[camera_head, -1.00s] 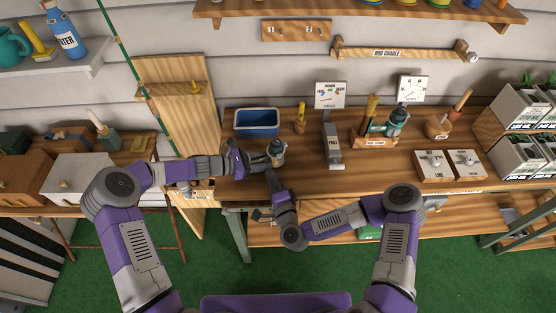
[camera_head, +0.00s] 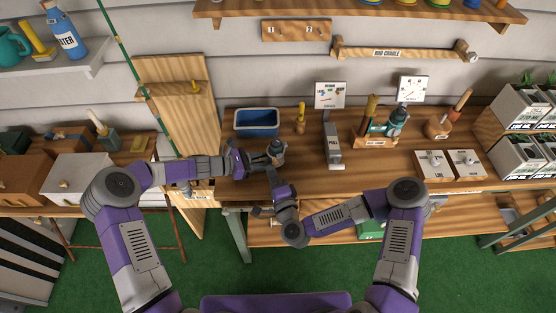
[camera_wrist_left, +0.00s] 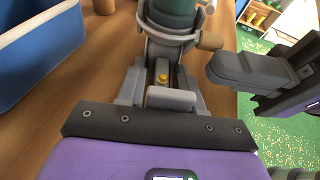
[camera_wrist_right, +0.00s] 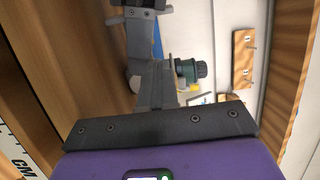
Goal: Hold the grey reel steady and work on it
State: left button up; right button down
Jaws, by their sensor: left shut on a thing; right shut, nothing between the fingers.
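The grey reel (camera_head: 277,148), with a teal spool, is near the bench's front left. In the left wrist view the reel (camera_wrist_left: 172,18) is at the far end of my left gripper (camera_wrist_left: 165,75), which is shut on it. My left gripper (camera_head: 257,160) comes from the left in the head view. My right gripper (camera_head: 271,178) is shut and empty, just in front of the reel. In the right wrist view its fingers (camera_wrist_right: 150,85) are together, with a teal and dark round part (camera_wrist_right: 190,70) beyond them. I cannot tell whether they touch the reel.
A blue bin (camera_head: 257,123) stands behind the reel. A grey post marked PULL (camera_head: 332,145) and a wooden stand with a teal reel (camera_head: 395,125) are to the right. A wooden upright panel (camera_head: 175,90) is at the left.

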jog(key=shift+a+r, duration=0.1)
dwell(0.4)
jog(key=shift+s+a+r, duration=0.1)
jog(key=shift+a, duration=0.15)
jog(key=shift+s, duration=0.15)
jog(key=v, duration=0.5)
jog(key=shift+s+d, duration=0.2)
jog(key=shift+s, duration=0.15)
jog(key=shift+w+a+f, duration=0.35)
jog(key=shift+w+f, duration=0.35)
jog(key=shift+w, duration=0.25)
jog(key=shift+w+a+f, duration=0.4)
jog(key=shift+w+f, duration=0.3)
jog(key=shift+w, duration=0.25)
jog(key=shift+w+a+f, duration=0.35)
jog(key=shift+w+f, duration=0.35)
jog(key=shift+w, duration=0.25)
jog(key=shift+w+d+r, duration=0.15)
jog(key=shift+d+r, duration=0.1)
jog(key=shift+d, duration=0.3)
